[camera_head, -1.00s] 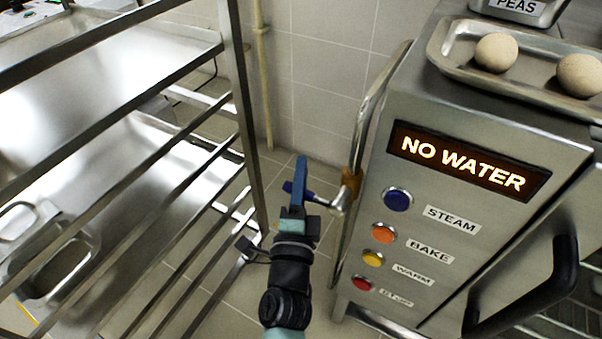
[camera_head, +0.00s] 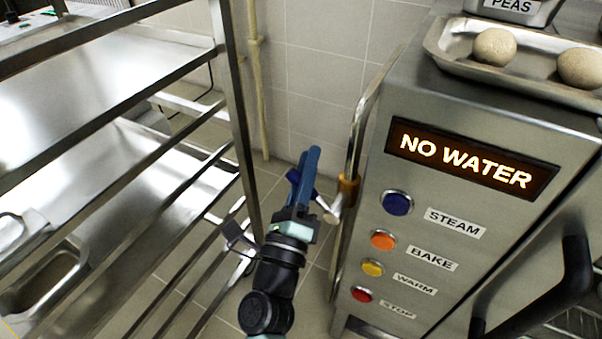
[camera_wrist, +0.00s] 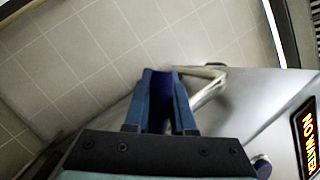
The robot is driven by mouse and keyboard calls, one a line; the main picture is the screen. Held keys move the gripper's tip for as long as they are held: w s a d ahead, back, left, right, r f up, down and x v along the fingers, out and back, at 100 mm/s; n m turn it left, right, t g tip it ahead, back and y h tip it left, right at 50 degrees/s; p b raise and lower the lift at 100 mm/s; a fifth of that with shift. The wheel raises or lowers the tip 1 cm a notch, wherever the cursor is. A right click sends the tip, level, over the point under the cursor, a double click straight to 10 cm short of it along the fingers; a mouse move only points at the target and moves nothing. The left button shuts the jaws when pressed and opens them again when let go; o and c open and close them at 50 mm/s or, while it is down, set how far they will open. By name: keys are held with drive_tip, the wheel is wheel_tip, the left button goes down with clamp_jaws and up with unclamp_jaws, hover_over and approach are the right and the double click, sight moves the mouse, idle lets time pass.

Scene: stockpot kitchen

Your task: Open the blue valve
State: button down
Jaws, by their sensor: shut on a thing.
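The blue valve's dark blue handle (camera_head: 293,176) shows beside my fingers in the head view, left of its metal pipe and orange-brown collar (camera_head: 348,187). My gripper (camera_head: 308,152) has blue fingers and points up in the picture, between the rack and the steel oven. In the wrist view the handle (camera_wrist: 162,98) lies between the two fingers of my gripper (camera_wrist: 161,73), which is shut on it. The pale pipe end (camera_wrist: 208,90) shows just right of the fingers. My fingers hide part of the handle.
The steel oven (camera_head: 375,320) on the right shows a lit "NO WATER" display (camera_head: 470,160) and several coloured buttons. A vertical pipe (camera_head: 355,135) runs along its left edge. A metal rack (camera_head: 235,110) with trays stands close on the left. Tiled floor shows between.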

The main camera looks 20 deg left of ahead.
drive_tip(key=shift+s+d+r+m+h+b, duration=0.15)
drive_tip(key=shift+d+r+m+h, duration=0.2)
drive_tip(key=shift+m+h, duration=0.55)
drive_tip(key=shift+d+r+m+h+b, duration=0.15)
drive_tip(key=shift+d+r+m+h, duration=0.25)
drive_tip(key=shift+m, duration=0.95)
drive_tip(key=shift+s+d+r+m+h+b, duration=0.1)
drive_tip(key=shift+d+r+m+h+b, duration=0.1)
drive_tip(key=shift+d+m+h, duration=0.7)
drive_tip(key=shift+a+m, duration=0.35)
drive_tip(key=c, duration=0.8)
unclamp_jaws()
drive_tip(key=shift+o, duration=0.2)
drive_tip(key=v, duration=1.3)
drive_tip(key=shift+p, duration=0.45)
drive_tip(key=shift+d, duration=0.1)
drive_tip(key=shift+c, duration=0.3)
